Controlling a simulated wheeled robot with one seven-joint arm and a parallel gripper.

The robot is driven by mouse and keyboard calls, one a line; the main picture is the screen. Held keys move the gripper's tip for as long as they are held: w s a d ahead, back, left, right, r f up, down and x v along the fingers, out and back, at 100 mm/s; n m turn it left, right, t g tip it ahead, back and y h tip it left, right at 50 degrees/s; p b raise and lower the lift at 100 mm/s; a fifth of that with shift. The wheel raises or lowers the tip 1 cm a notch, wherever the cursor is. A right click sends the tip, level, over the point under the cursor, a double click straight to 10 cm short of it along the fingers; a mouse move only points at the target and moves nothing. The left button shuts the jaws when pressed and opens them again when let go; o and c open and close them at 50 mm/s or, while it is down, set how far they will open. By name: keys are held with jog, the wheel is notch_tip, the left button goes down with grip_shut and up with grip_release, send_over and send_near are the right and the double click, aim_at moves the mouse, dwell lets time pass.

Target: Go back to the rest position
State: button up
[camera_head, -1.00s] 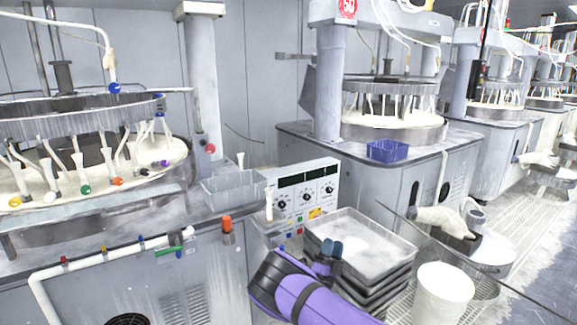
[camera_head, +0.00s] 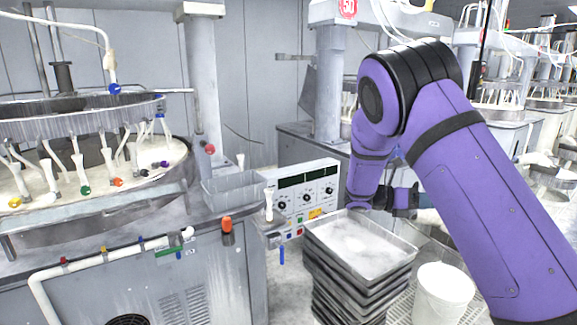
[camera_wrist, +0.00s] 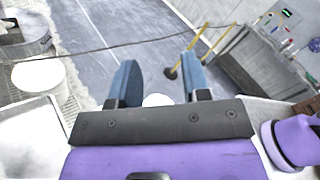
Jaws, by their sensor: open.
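My gripper (camera_wrist: 161,82) is open, with its two blue fingers apart in the wrist view. Nothing is held between them; a pale round shape shows in the gap, and I cannot tell what it is. In the head view my purple arm rises at the right and bends down, with the gripper end (camera_head: 405,199) just above and beyond the right rear edge of the stacked grey trays (camera_head: 398,262). The fingertips are hard to make out there.
A white bucket (camera_head: 443,292) stands right of the trays. A control box (camera_head: 306,190) with knobs is behind them. A polishing machine (camera_head: 60,215) with a grey bin (camera_head: 235,190) and an orange-capped button (camera_head: 227,225) stands at left. Open floor (camera_wrist: 125,30) shows in the wrist view.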

jog(key=s+d+r+m+y, duration=0.1)
jog(key=s+r+m+y, duration=0.45)
jog(key=s, duration=0.35)
jog(key=s+d+r+m+y, duration=0.1)
jog(key=s+r+m+y, duration=0.5)
jog(key=s, duration=0.4)
jog(key=s+a+r+m+t+y, duration=0.2)
jog(key=s+a+m+t, duration=0.1)
jog(key=s, duration=0.6)
jog(key=s+a+r+m+t+y, duration=0.2)
jog(key=s+a+m+t+y, duration=0.1)
jog(key=s+m, duration=0.5)
jog(key=shift+s+a+t+y, duration=0.35)
jog(key=shift+s+a+t, duration=0.15)
jog(key=shift+a+t, duration=0.35)
jog(key=shift+a+m, duration=0.1)
jog(key=shift+m, duration=0.15)
